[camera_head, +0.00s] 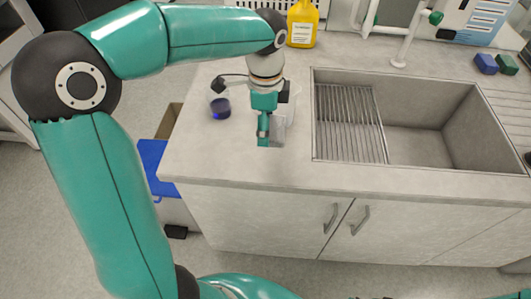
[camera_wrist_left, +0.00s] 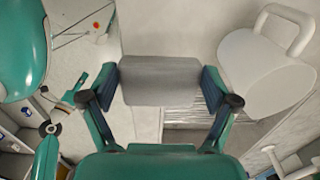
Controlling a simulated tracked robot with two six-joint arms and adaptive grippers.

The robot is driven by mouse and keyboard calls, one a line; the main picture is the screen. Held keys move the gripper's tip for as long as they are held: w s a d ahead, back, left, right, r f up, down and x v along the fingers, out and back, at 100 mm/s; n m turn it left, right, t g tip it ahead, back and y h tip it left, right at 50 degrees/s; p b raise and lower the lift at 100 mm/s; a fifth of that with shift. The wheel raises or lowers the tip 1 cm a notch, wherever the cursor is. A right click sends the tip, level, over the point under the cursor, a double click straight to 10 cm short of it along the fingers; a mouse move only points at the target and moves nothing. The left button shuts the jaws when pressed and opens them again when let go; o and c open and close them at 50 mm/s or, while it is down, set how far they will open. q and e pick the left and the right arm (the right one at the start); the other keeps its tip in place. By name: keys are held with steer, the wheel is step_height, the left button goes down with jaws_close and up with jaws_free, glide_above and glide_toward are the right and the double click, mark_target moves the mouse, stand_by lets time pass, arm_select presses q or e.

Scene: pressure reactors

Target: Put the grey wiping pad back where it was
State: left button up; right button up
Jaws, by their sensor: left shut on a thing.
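The grey wiping pad (camera_wrist_left: 160,82) is held between the two fingers of my left gripper (camera_wrist_left: 160,92) in the left wrist view. In the head view my left gripper (camera_head: 264,132) points down over the worktop, left of the sink, and the pad's grey edge (camera_head: 277,133) shows beside it. Most of the pad is hidden there by the gripper. I cannot tell whether the pad touches the worktop.
A white handled vessel (camera_wrist_left: 265,72) is close to the right of the pad. The sink (camera_head: 430,146) with a ribbed rack (camera_head: 349,125) lies right. A dark round object (camera_head: 220,108) stands left, a yellow bottle (camera_head: 302,24) behind. The worktop's front (camera_head: 230,168) is clear.

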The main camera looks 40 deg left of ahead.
mark_target(265, 160)
arm_select(q)
step_height(265, 160, down, 11)
steer(key=shift+r, duration=0.1)
stand_by(0.3)
steer(key=o, duration=0.8)
step_height(265, 160, up, 12)
stand_by(0.4)
stand_by(0.4)
